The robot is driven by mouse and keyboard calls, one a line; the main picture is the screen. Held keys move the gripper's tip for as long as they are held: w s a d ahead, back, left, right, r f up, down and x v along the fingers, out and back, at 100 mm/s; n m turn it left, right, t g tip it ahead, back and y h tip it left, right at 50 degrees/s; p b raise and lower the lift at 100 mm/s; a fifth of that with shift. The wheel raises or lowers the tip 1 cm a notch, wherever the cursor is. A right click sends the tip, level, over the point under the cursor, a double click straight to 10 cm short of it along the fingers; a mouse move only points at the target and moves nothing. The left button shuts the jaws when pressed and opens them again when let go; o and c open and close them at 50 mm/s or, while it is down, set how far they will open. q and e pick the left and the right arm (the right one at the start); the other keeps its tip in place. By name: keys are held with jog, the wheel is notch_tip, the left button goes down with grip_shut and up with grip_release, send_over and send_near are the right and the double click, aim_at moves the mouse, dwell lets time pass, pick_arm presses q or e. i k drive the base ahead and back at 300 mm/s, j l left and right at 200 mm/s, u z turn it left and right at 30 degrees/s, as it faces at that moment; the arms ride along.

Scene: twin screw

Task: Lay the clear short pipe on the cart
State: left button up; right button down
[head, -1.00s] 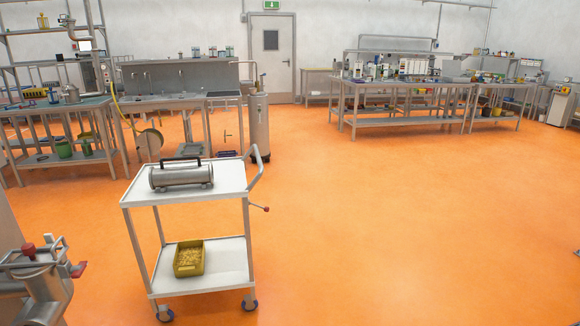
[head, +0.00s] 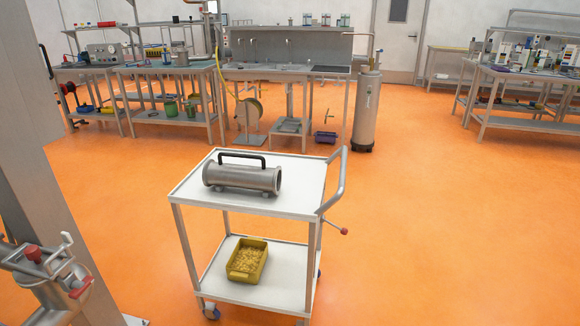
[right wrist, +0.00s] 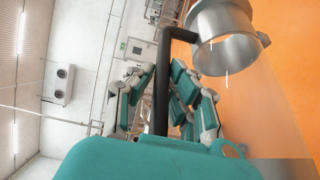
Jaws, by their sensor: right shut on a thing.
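In the right wrist view my right gripper (right wrist: 166,92) is shut on the black handle of a short pipe (right wrist: 228,48). The pipe's round, open end is grey at the upper right; I cannot tell whether its wall is clear. The white-topped cart (head: 300,190) stands on the floor in the middle of the head view. A grey metal pipe (head: 235,180) with a black handle lies on its top shelf, toward the left and middle. Neither gripper shows in the head view.
A yellow bin (head: 247,262) with small pieces sits on the cart's lower shelf. The cart's push handle (head: 335,185) is at its right. Metal equipment with a red knob (head: 34,255) stands at the lower left. Benches and a gas cylinder (head: 367,112) are behind; open floor lies right.

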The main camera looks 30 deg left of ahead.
aim_at(260, 164)
jog(key=i+j+z, duration=0.1)
jog(key=i+z, duration=0.25)
jog(key=i, duration=1.25)
jog(key=i+u, duration=0.25)
jog(key=i, duration=0.25)
jog(key=i+u, duration=0.3)
jog(key=i, duration=0.2)
jog(key=i+l+u, duration=0.25)
jog(key=i, duration=0.25)
jog(key=i+u, duration=0.25)
jog(key=i, duration=1.15)
jog(key=i+u, duration=0.2)
jog(key=i, duration=0.25)
jog(key=i+l+u, duration=0.25)
jog(key=i, duration=0.2)
jog(key=u, duration=3.75)
